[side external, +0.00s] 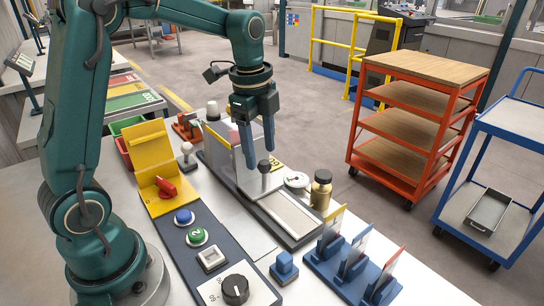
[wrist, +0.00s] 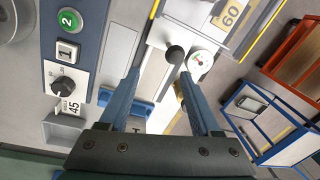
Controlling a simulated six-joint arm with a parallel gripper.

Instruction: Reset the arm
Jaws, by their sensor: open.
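My gripper (side external: 259,157) hangs pointing down over the bender, its two blue fingers apart with nothing between them. In the wrist view my gripper (wrist: 160,76) also shows spread fingers. The bender (side external: 290,213) is a grey machine with a pale flat bed. Its black ball-topped lever (side external: 264,166) stands close to the fingertips; in the wrist view the lever's knob (wrist: 175,54) appears between and just beyond them. I cannot tell whether a finger touches it. The control panel (side external: 211,258) carries a red switch (side external: 166,187), a blue button (side external: 184,216), a green button (side external: 196,236) and a black dial (side external: 235,289).
A round gauge (side external: 296,180) and a brass cylinder (side external: 321,190) stand right of the lever. Blue card holders (side external: 352,267) and a blue block (side external: 284,266) are at the front. A yellow flap (side external: 146,149) stands raised. An orange cart (side external: 418,107) is beyond the table.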

